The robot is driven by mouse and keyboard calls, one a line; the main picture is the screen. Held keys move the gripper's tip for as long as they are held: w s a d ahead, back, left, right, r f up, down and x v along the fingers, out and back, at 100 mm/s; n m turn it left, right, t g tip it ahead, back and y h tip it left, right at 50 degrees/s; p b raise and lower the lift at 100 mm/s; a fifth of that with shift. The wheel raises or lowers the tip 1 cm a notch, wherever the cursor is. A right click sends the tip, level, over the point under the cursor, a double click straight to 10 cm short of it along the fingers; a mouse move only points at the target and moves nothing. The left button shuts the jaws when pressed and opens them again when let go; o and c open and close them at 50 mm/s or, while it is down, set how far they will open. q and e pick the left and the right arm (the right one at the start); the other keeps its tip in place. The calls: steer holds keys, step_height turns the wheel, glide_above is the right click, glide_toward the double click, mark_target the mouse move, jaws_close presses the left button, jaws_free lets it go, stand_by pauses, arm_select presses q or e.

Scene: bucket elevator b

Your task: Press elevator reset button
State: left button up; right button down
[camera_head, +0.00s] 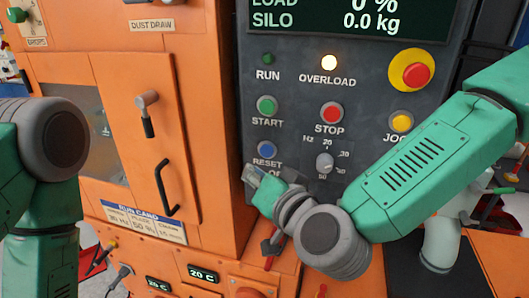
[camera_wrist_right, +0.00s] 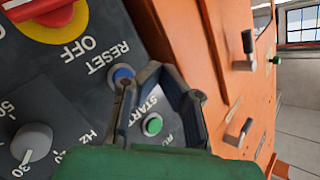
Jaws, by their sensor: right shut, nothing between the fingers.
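The blue reset button (camera_head: 267,149) is on the dark control panel, below the green start button, with its label partly covered by my right gripper. My right gripper (camera_head: 250,172) is shut and empty, its tips just below and left of the button in the head view. In the right wrist view the reset button (camera_wrist_right: 122,74) shows beside the label RESET, right by the tips of my right gripper (camera_wrist_right: 146,72). I cannot tell whether the tips touch it. My left arm shows at the left edge, its gripper out of view.
The green start button (camera_head: 267,105), red stop button (camera_head: 331,113), grey Hz knob (camera_head: 325,162) and red-yellow emergency stop (camera_head: 413,73) surround the area. The overload lamp (camera_head: 329,62) is lit. An orange cabinet (camera_head: 205,120) with handles adjoins the panel at left.

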mark_target(253, 149)
steer(key=w, duration=0.1)
steer(key=w+d, duration=0.1)
steer(key=w, duration=0.1)
steer(key=shift+w+d, duration=0.35)
steer(key=shift+w, duration=0.15)
steer(key=shift+a, duration=0.1)
stand_by(1.0)
steer(key=shift+w+d, duration=0.2)
steer(key=shift+w, duration=0.15)
steer(key=shift+w+d+r, duration=0.1)
steer(key=shift+w, duration=0.3)
stand_by(0.7)
steer(key=shift+s, duration=0.15)
steer(key=shift+s+a, duration=0.25)
steer(key=shift+s, duration=0.45)
